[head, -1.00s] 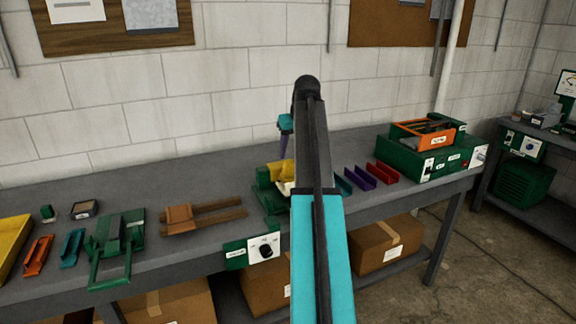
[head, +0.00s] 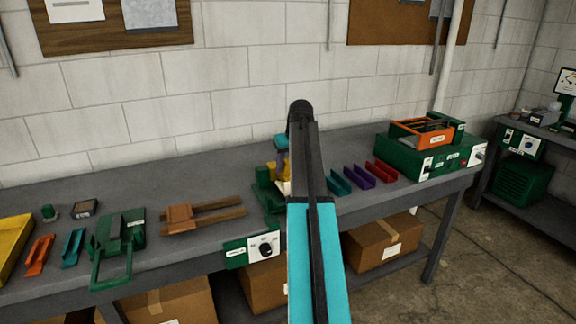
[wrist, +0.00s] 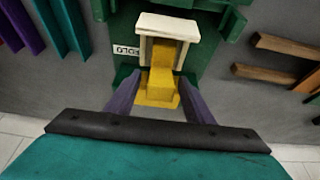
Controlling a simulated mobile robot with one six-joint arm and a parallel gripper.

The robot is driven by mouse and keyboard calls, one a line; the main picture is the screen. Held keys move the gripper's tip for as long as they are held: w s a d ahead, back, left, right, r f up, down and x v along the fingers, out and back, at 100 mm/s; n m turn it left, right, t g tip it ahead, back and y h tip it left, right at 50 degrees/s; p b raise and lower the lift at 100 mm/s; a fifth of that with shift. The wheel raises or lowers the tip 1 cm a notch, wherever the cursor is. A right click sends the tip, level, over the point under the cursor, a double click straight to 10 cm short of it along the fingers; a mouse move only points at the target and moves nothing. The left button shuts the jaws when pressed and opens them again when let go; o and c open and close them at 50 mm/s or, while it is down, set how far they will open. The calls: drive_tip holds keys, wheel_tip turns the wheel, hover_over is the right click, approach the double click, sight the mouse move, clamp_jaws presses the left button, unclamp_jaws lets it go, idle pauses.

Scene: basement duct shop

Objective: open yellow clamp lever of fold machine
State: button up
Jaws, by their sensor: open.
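The fold machine (head: 264,190) is a green unit on the bench, mostly hidden behind my arm in the head view. Its yellow clamp lever (wrist: 160,85) is in the middle of the wrist view, below a cream block (wrist: 168,24) on the green machine body (wrist: 122,20). My gripper (wrist: 160,92) is open, with its two purple fingers on either side of the yellow lever. I cannot tell whether the fingers touch it. In the head view, a little of the yellow part (head: 270,169) shows beside my arm.
Teal, purple and red channels (head: 360,177) lie right of the machine. A wooden fork-shaped piece (head: 180,218) and a green fixture (head: 118,240) lie left. A green box with an orange tray (head: 420,133) stands at the right. A control panel (head: 264,248) is on the bench front.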

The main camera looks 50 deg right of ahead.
clamp_jaws()
